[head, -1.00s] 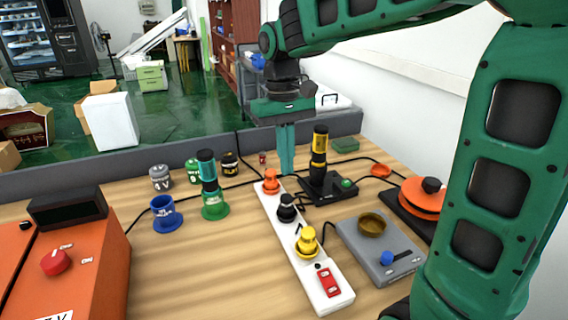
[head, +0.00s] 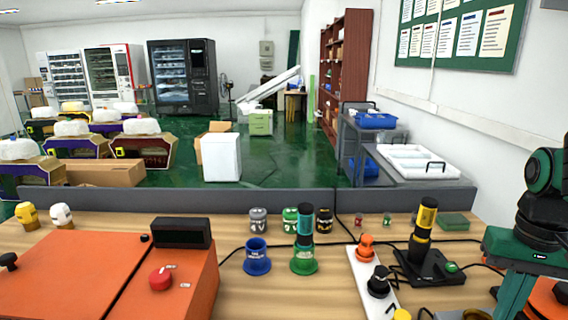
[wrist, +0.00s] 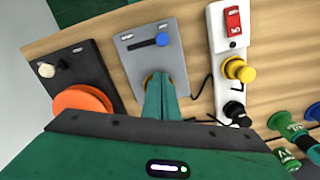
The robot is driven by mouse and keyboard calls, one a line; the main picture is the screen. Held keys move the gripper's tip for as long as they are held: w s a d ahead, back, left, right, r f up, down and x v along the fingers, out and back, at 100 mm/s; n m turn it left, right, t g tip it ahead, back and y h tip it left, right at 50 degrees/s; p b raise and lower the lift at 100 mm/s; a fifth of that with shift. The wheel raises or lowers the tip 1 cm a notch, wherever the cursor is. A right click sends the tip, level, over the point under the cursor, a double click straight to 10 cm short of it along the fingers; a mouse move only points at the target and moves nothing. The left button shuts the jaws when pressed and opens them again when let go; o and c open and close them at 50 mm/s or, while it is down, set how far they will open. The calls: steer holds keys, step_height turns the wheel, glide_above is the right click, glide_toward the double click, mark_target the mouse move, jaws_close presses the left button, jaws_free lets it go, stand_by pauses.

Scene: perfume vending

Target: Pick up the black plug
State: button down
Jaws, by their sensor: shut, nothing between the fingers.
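The black plug (head: 379,282) sits upright on a white power strip (head: 354,262), between an orange plug (head: 366,247) and a yellow plug (head: 401,315) cut by the lower edge. In the wrist view the black plug (wrist: 235,110) is at the right, partly cut by the strip's lower visible end. My gripper (head: 512,302) is at the far right of the head view, apart from the plug. In the wrist view my gripper (wrist: 165,84) is shut and empty, over a grey device (wrist: 151,55), and hides part of its brass dish.
A black base (head: 430,266) with a yellow-black cylinder stands right of the strip. Blue (head: 257,258) and green (head: 303,260) holders stand left of it. An orange machine (head: 110,275) fills the left. An orange disc (wrist: 84,101) lies beside the grey device. Cables cross the table.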

steer(key=c, duration=2.5)
jaws_free()
steer(key=shift+m, duration=0.8)
steer(key=s+f, duration=0.1)
steer(key=s, duration=0.1)
steer(key=s+d+f, duration=0.1)
steer(key=s, duration=0.1)
steer(key=s+d, duration=0.1)
steer(key=s, duration=0.1)
steer(key=shift+f, duration=0.4)
steer(key=o, duration=0.5)
steer(key=shift+s+f, duration=0.2)
steer(key=shift+s, duration=0.1)
steer(key=o, duration=0.8)
steer(key=w+a+r+m, duration=0.2)
steer(key=w+r+m, duration=0.1)
steer(key=w, duration=0.4)
steer(key=m, duration=0.7)
glide_toward(382, 268)
steer(key=shift+s+t, duration=0.2)
steer(key=shift+t, duration=0.1)
steer(key=shift+w+a+f, duration=0.1)
steer(key=shift+a+f, duration=0.05)
steer(key=shift+m, duration=0.3)
steer(key=shift+f, duration=5.25)
